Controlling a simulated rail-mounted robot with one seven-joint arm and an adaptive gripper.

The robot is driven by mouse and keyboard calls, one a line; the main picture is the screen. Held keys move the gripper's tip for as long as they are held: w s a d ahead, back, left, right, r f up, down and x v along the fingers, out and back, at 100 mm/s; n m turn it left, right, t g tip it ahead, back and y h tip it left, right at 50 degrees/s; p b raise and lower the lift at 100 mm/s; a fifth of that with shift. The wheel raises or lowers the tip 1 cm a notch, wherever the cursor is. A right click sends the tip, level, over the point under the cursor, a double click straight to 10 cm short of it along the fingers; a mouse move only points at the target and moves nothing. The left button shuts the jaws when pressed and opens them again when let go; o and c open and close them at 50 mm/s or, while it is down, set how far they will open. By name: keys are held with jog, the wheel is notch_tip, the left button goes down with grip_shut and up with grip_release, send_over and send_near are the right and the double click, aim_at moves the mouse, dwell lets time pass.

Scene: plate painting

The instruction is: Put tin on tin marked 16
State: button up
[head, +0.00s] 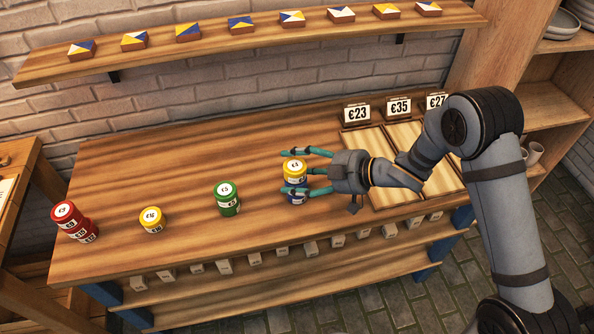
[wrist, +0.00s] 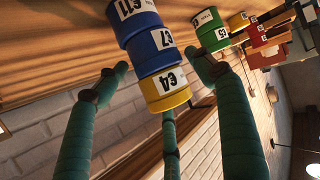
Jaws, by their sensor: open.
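The yellow tin marked 16 (head: 153,220) stands alone and upright on the table, left of centre in the head view. A yellow tin marked 4 (head: 295,170) tops a stack with blue tins under it; the wrist view shows this yellow tin (wrist: 168,92) with blue tins marked 7 (wrist: 152,45) and 11 (wrist: 130,15). My gripper (head: 287,171) is open, its teal fingers spread around the top of this stack. In the wrist view my gripper (wrist: 155,75) has fingers on either side of the stack, with visible gaps.
A green stack (head: 228,200) topped by a tin marked 5 stands between that stack and the tin marked 16. A red stack (head: 72,222) stands at the far left. Price signs (head: 398,108) stand behind boards at right. A shelf (head: 260,42) with tiles hangs above.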

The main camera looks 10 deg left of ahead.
jog(key=shift+r, duration=0.15)
jog(key=shift+d+r+p, duration=0.1)
jog(key=shift+r+p, duration=0.5)
jog(key=shift+p, duration=0.25)
jog(key=v, duration=0.3)
jog(key=b+v, duration=0.1)
jog(key=v, duration=0.2)
jog(key=b+v, duration=0.1)
jog(key=v, duration=0.3)
jog(key=shift+s+f, duration=0.1)
jog(key=shift+s, duration=0.3)
